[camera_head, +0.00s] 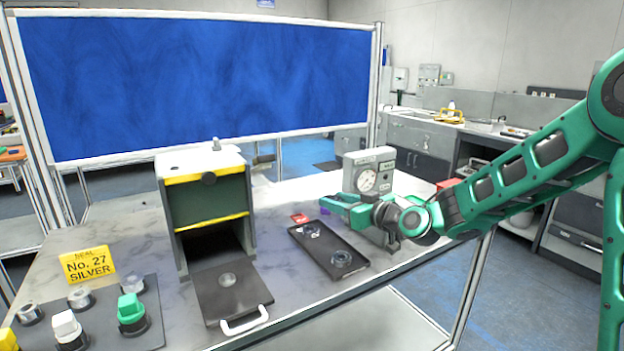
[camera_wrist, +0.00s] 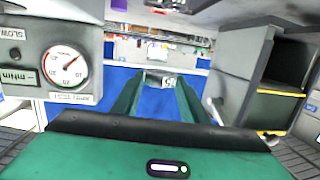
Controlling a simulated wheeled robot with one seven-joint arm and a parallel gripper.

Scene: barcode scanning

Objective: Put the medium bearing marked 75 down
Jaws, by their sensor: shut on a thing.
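My gripper (camera_head: 335,203) is above the table, behind the dark tray and left of the gauge device. In the wrist view its two green fingers (camera_wrist: 158,82) close on a small grey piece with a white label, the bearing (camera_wrist: 168,82). The label's marking is too small to read surely. I cannot make the bearing out in the head view. The dark tray (camera_head: 318,260) lies on the table below and in front of my gripper. It holds one ring-shaped part (camera_head: 311,230) at its far end and another (camera_head: 342,259) near its front end.
A gauge device (camera_head: 370,172) stands right of my gripper; its dial shows in the wrist view (camera_wrist: 67,68). An open box (camera_head: 206,205) stands left, its lowered door (camera_head: 215,302) bearing a ring (camera_head: 227,280). A yellow sign (camera_head: 88,265) and several knobs are at the left.

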